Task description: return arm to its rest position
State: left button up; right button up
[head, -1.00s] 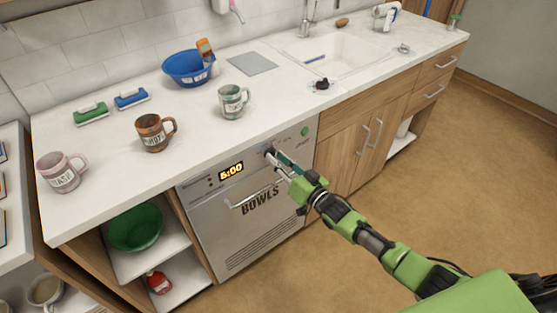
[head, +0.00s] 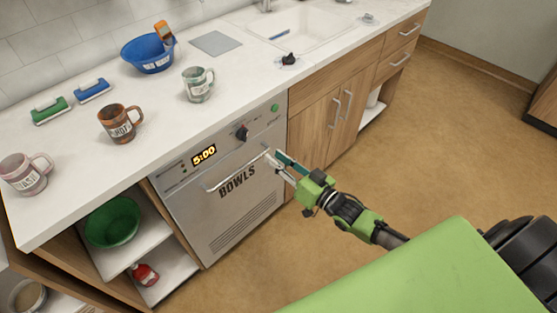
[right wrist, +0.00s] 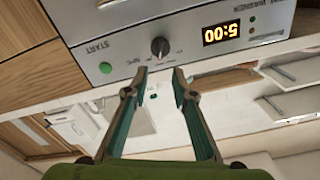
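My right arm reaches in from the lower right in the head view. Its green gripper (head: 276,154) is open and empty, in front of the dishwasher (head: 225,205), right of and below its black knob (head: 242,132). In the right wrist view the two fingertips (right wrist: 160,73) are parted with a gap between them. The knob (right wrist: 160,47) shows beyond them, apart from the fingers. The display (head: 204,155) reads 5:00. A green start button (head: 275,108) sits at the panel's upper right. My left gripper is not in view.
The counter above holds mugs (head: 120,124), a blue bowl (head: 148,53), brushes (head: 93,90) and a sink (head: 305,30). A bar handle (head: 225,178) crosses the dishwasher front. Open shelves with a green bowl (head: 112,222) stand left. The floor (head: 440,150) right is clear.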

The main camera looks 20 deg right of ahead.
jog(key=shift+s+d, duration=0.1)
dwell(0.5)
jog(key=s+d+f+g+h, duration=0.15)
jog(key=s+f, duration=0.35)
jog(key=f, duration=0.5)
jog(key=s+d+f+g+h, duration=0.1)
jog(key=s+f+g+h, duration=0.3)
jog(key=f, duration=0.6)
jog(key=s+d+f+g+y, duration=0.1)
jog(key=s+d+f+g, duration=0.1)
jog(key=s+f, duration=0.65)
jog(key=s+a+f+g, duration=0.1)
jog(key=s+f+g, duration=0.1)
jog(key=s+f, duration=0.4)
jog(key=s+a+f+n+g+h, duration=0.1)
jog(key=s+f, duration=0.5)
jog(key=s, duration=0.8)
jog(key=s+a+f+n+g, duration=0.1)
jog(key=s+a+f+g, duration=0.2)
jog(key=s, duration=0.8)
notch_tip(320, 180, down, 4)
jog(key=shift+a+r+g+h, duration=0.2)
jog(key=shift+g+h, duration=0.15)
jog(key=shift+g, duration=0.9)
jog(key=shift+w, duration=0.1)
